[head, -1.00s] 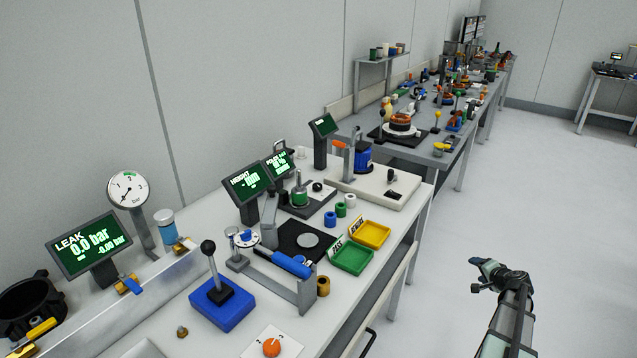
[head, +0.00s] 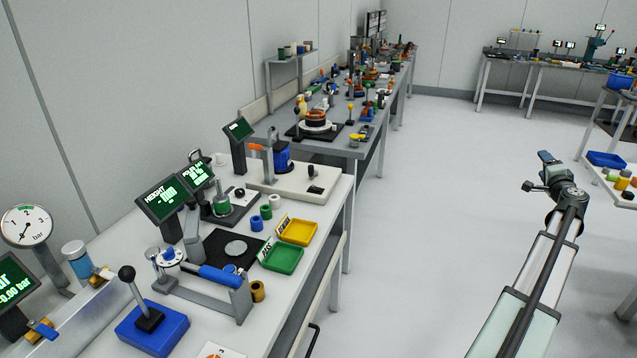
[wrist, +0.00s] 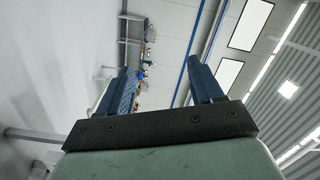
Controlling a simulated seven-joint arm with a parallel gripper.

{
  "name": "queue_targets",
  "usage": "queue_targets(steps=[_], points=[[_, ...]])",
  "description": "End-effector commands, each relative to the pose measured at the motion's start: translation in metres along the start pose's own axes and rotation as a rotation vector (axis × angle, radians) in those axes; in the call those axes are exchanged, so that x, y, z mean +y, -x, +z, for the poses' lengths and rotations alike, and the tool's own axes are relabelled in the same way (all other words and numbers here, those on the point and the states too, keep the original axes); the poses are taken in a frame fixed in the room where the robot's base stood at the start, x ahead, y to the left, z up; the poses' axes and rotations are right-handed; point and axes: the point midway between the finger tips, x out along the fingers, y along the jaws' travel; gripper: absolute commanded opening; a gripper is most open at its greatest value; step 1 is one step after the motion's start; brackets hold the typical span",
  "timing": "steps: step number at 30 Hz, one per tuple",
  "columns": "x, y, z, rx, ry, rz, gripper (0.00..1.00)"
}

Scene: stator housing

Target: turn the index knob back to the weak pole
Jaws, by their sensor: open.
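No part in the head view is clearly readable as the index knob or the weak pole. A small blue-and-white dial (head: 170,256) stands on a grey bracket on the near bench. A green round part with an upright rod (head: 222,204) stands on a dark base behind it, near a small screen (head: 195,177). My gripper (head: 537,171) is over the floor at the right, well away from the bench and touching nothing. In the wrist view my gripper (wrist: 163,88) has its two blue fingers apart with nothing between them.
The near bench (head: 118,262) also holds a blue base with a black lever (head: 150,325), a green tray (head: 283,259) and a yellow tray (head: 297,232). A white card is cut off at the bottom edge. Open floor (head: 420,190) lies between bench and arm.

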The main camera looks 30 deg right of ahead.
Motion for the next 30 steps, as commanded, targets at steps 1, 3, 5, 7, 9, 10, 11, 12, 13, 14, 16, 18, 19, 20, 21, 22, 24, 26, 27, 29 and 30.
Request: queue_targets(steps=[1, 3, 5, 7, 9, 10, 11, 12, 13, 14, 16, 18, 19, 20, 21, 22, 24, 26, 27, 29, 30], points=[[-0.009, -0.003, -0.005, 0.0, -0.008, -0.011, 0.66], [-0.022, -0.009, -0.005, -0.013, -0.025, -0.025, 0.66], [-0.035, -0.015, 0.0, -0.033, -0.041, -0.037, 0.66], [-0.049, -0.025, 0.014, -0.071, -0.062, -0.046, 0.66], [-0.059, -0.033, 0.029, -0.107, -0.078, -0.05, 0.66], [-0.063, -0.037, 0.036, -0.124, -0.085, -0.051, 0.66], [-0.068, -0.04, 0.043, -0.14, -0.092, -0.052, 0.66], [-0.073, -0.045, 0.053, -0.163, -0.1, -0.051, 0.66], [-0.077, -0.049, 0.062, -0.182, -0.107, -0.051, 0.66], [-0.082, -0.052, 0.071, -0.202, -0.114, -0.05, 0.66], [-0.091, -0.061, 0.094, -0.251, -0.131, -0.045, 0.66], [-0.103, -0.071, 0.123, -0.311, -0.149, -0.036, 0.66], [-0.108, -0.075, 0.138, -0.339, -0.159, -0.031, 0.66], [-0.114, -0.079, 0.153, -0.37, -0.168, -0.024, 0.66], [-0.123, -0.085, 0.175, -0.414, -0.182, -0.013, 0.66], [-0.13, -0.088, 0.193, -0.449, -0.19, -0.003, 0.66], [-0.145, -0.095, 0.234, -0.527, -0.214, 0.025, 0.66], [-0.157, -0.099, 0.268, -0.592, -0.231, 0.053, 0.66], [-0.165, -0.101, 0.291, -0.634, -0.242, 0.074, 0.66], [-0.177, -0.102, 0.325, -0.696, -0.257, 0.109, 0.66], [-0.184, -0.102, 0.348, -0.735, -0.266, 0.134, 0.66]])
